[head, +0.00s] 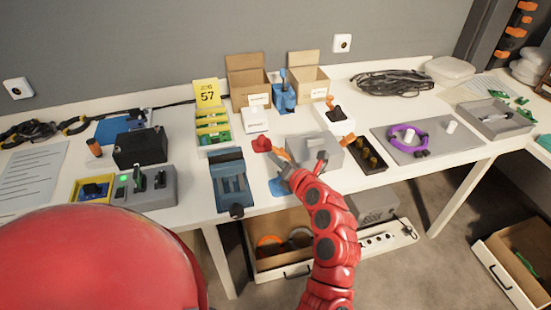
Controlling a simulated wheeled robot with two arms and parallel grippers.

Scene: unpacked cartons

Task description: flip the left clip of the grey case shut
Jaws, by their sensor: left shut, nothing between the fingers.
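The grey case (313,147) sits on the white table near its front edge, in the middle of the head view. My left gripper (281,155) is at the left side of the case, shut and empty, with its orange fingertips close to the case. I cannot tell whether they touch it. A small dark part shows at the front right of the case. The left clip does not show clearly; my gripper and wrist cover that front left area. My right gripper is not in view.
A red object (262,144) lies just left of my fingertips. A blue vise-like device (231,180) stands further left, and a dark tray (365,155) stands right of the case. White switch boxes and open cartons (247,78) stand behind. An open drawer (268,269) is below.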

